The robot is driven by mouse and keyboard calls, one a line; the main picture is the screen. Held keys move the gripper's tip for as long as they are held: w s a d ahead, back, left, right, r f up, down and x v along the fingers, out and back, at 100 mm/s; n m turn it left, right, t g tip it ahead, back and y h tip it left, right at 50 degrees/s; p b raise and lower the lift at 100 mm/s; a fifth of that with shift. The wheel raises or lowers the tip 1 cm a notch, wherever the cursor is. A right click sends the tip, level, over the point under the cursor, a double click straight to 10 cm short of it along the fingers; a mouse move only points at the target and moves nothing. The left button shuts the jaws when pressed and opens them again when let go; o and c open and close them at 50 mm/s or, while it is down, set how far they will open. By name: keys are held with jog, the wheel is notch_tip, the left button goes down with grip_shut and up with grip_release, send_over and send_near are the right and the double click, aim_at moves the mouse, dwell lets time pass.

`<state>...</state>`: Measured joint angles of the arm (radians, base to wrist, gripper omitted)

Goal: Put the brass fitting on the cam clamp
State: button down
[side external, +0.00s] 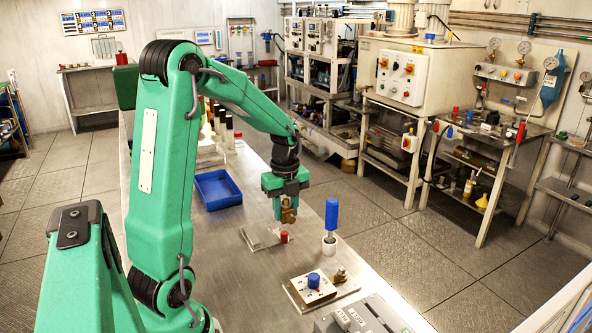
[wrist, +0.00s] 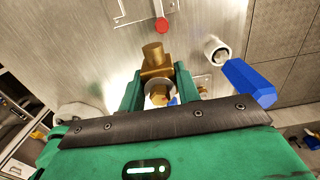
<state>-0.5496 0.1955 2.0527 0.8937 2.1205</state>
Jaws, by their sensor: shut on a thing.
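The brass fitting (side external: 288,214) is a blocky brass piece with round ends, held between the fingers of my gripper (side external: 287,205). The wrist view shows the fitting (wrist: 154,68) between both green fingers of my gripper (wrist: 158,85). It hangs above the bench, apart from the things below. I cannot tell for sure which item is the cam clamp. A flat pale plate (side external: 258,236) with a red cylinder (side external: 284,237) beside it lies beneath and slightly left of my gripper. The red cylinder also shows in the wrist view (wrist: 162,25).
A blue-handled piece (side external: 332,214) stands upright in a white holder (side external: 329,245) to the right. A pale block with a blue knob (side external: 314,281) sits nearer, beside a small brass piece (side external: 341,274). A blue tray (side external: 217,190) and several bottles (side external: 223,124) are farther back.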

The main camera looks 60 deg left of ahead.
send_over(262, 234)
notch_tip(262, 234, down, 7)
jog(key=shift+a+r, duration=0.1)
jog(key=shift+r, duration=0.1)
jog(key=shift+f, duration=2)
jog(key=shift+f, duration=0.4)
